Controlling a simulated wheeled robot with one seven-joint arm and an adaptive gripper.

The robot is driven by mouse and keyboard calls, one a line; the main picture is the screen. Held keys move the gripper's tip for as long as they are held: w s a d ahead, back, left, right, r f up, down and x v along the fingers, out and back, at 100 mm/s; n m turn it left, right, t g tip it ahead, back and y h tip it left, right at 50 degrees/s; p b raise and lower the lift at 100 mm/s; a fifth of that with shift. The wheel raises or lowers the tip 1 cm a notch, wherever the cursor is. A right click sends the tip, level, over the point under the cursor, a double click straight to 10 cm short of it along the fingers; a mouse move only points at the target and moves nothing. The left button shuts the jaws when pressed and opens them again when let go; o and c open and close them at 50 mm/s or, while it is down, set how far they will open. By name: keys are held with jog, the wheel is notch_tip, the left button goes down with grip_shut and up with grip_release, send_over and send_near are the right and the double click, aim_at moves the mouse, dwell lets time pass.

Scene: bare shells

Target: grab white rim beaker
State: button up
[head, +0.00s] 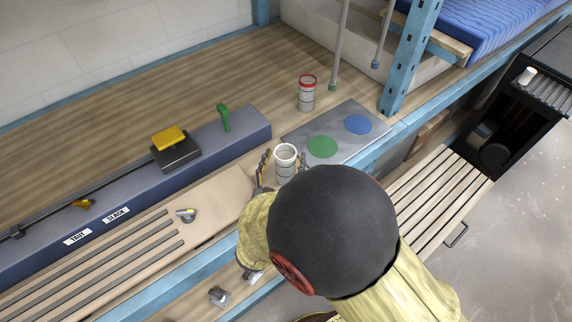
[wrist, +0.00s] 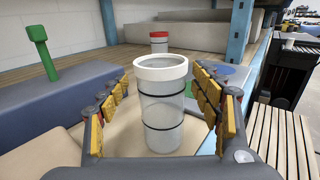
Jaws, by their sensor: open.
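The white rim beaker (head: 286,158) stands upright on the tan bench surface, just left of the grey plate. It is a clear cylinder with a thick white rim and dark bands, and in the wrist view (wrist: 161,110) it stands between my fingers. My gripper (head: 280,165) is open, with one yellow-padded finger on each side of the beaker. In the wrist view a gap shows between the beaker and the left finger; the right finger is closer, and I cannot tell whether it touches. My dark round arm joint hides part of the bench in the head view.
A red-rimmed beaker (head: 307,94) stands behind. The grey plate (head: 348,122) carries a green disc (head: 322,147) and a blue disc (head: 358,124). A long blue-grey block (head: 110,206) with a green handle (head: 223,116) lies left. A blue post (head: 410,60) rises at right.

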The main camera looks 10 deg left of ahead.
aim_at(288, 151)
jog(key=shift+w+d+b, duration=0.15)
jog(key=shift+w+b, duration=0.4)
jog(key=shift+w, duration=2.2)
jog(key=c, duration=0.3)
jog(key=c, duration=1.1)
jog(key=shift+c, duration=0.5)
